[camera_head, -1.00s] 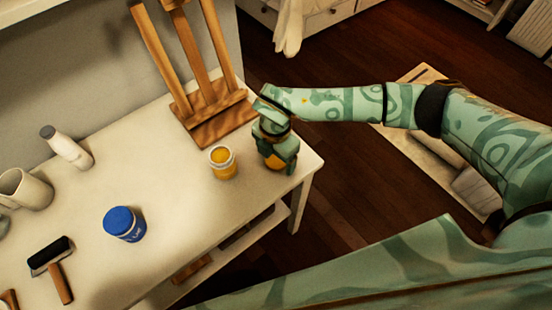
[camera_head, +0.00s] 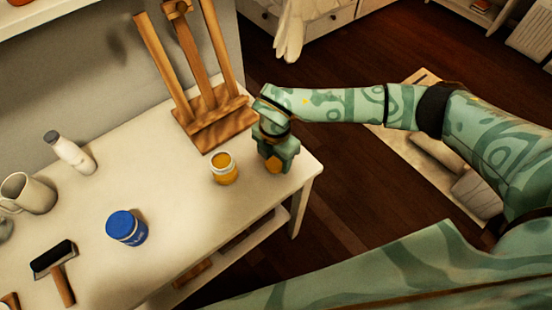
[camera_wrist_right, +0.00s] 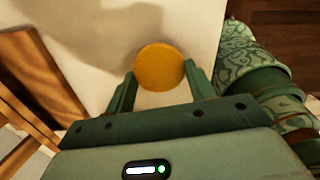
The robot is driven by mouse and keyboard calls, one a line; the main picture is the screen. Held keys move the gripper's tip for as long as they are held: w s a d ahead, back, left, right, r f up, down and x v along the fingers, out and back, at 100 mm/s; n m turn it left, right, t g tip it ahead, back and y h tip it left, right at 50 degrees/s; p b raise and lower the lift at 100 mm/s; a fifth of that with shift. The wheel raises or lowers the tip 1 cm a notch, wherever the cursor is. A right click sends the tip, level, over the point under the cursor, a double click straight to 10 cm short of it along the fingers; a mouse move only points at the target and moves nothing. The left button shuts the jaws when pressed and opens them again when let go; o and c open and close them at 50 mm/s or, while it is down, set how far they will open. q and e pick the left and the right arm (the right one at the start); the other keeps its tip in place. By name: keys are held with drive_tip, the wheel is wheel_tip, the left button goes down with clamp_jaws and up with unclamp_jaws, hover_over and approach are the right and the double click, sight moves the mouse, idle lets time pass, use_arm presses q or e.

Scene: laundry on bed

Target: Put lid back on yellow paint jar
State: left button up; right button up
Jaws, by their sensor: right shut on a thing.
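The yellow paint jar (camera_head: 224,170) stands upright and open on the white table, with yellow paint showing at its top. The round yellow lid (camera_head: 273,165) is just to its right, at the fingertips of my right gripper (camera_head: 275,158). In the right wrist view the lid (camera_wrist_right: 160,67) sits between the two fingers of the right gripper (camera_wrist_right: 160,85), which is shut on it. Whether the lid touches the table is unclear. The jar is not in the wrist view. My left gripper is not in view.
A wooden easel (camera_head: 214,128) stands behind the jar. The table's right corner (camera_head: 318,166) is close to the gripper.

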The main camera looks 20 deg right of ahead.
use_arm(q)
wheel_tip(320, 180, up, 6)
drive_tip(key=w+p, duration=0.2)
drive_tip(key=p, duration=0.3)
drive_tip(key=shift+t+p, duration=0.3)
drive_tip(key=shift+p, duration=0.1)
use_arm(e)
drive_tip(key=s+d+r, duration=0.6)
drive_tip(key=s+r, duration=0.5)
drive_tip(key=s, duration=0.1)
drive_tip(key=shift+s+d+r, duration=0.15)
drive_tip(key=shift+s, duration=0.15)
wheel_tip(320, 180, up, 14)
drive_tip(key=w+d+m, duration=0.1)
drive_tip(key=w+m, duration=0.1)
drive_tip(key=m, duration=2.1)
drive_tip(key=shift+w+d+m, duration=0.25)
drive_tip(key=shift+w+m, duration=0.15)
